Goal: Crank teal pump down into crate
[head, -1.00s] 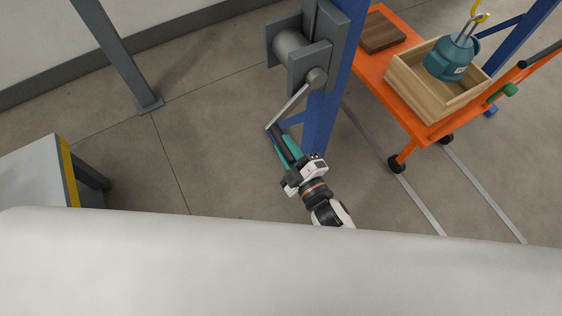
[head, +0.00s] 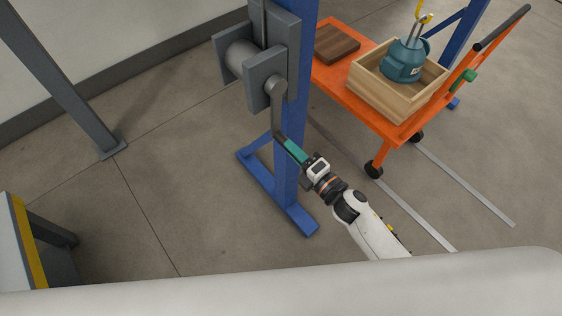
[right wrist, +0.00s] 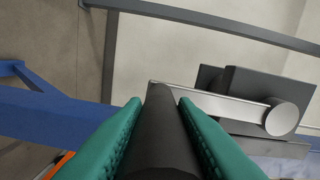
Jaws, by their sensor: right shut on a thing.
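The teal pump (head: 404,60) hangs from a yellow hook (head: 424,19) and shows over the wooden crate (head: 387,103), its lower part hidden by the crate's wall. I cannot tell whether it touches the crate's floor. The grey winch (head: 272,58) is on the blue post, with its crank arm (head: 276,108) pointing down. My right gripper (head: 291,148) is at the crank's end. In the right wrist view its teal fingers (right wrist: 160,120) are shut around the dark crank handle (right wrist: 160,135). My left gripper is not in view.
The crate stands on an orange cart (head: 352,105) beside a brown wooden block (head: 337,43). The blue post (head: 288,170) has a foot on the floor. A grey post (head: 62,82) stands at the left, and a yellow-edged table (head: 28,243) at lower left. Floor between them is clear.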

